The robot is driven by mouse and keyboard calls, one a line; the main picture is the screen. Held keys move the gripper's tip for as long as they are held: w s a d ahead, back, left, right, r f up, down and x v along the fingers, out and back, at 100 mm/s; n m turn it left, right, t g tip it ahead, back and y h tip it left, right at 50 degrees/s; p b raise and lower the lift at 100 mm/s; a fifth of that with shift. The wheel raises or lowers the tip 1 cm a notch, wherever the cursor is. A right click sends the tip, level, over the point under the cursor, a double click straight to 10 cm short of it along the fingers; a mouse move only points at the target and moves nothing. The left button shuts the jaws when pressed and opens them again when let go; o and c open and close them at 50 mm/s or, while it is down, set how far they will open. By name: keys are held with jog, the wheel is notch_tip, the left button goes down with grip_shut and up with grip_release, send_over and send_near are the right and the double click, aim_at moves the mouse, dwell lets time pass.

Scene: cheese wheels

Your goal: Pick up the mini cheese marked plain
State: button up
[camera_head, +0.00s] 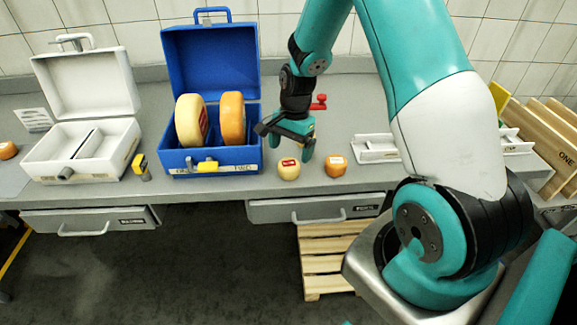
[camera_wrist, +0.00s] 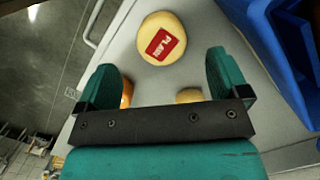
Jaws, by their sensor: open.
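The mini cheese marked plain is a small pale-yellow round with a red label; it stands on the grey counter near the front edge in the head view (camera_head: 288,171). In the wrist view the plain mini cheese (camera_wrist: 172,20) shows its label reading "PLAIN", just beyond the fingertips and roughly centred between them. My gripper (camera_head: 286,141) is open and empty, above and close to the cheese; its two teal fingers also show in the wrist view (camera_wrist: 163,72). Parts of an orange and a tan object show between the fingers, mostly hidden by the gripper.
An orange mini cheese (camera_head: 336,169) stands just right of the plain one. An open blue case (camera_head: 181,161) with two large cheese wheels is to the left. An open white case (camera_head: 100,170) stands farther left. White trays and wooden boards (camera_head: 540,150) are at right.

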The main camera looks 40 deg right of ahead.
aim_at(289, 163)
jog(key=shift+a+f+p, duration=0.15)
jog(key=shift+f+p, duration=0.35)
jog(key=shift+f, duration=1.1)
jog(key=shift+a+f+p, duration=0.15)
jog(key=shift+f+p, duration=0.35)
jog(key=shift+f, duration=1.1)
jog(key=c, duration=1)
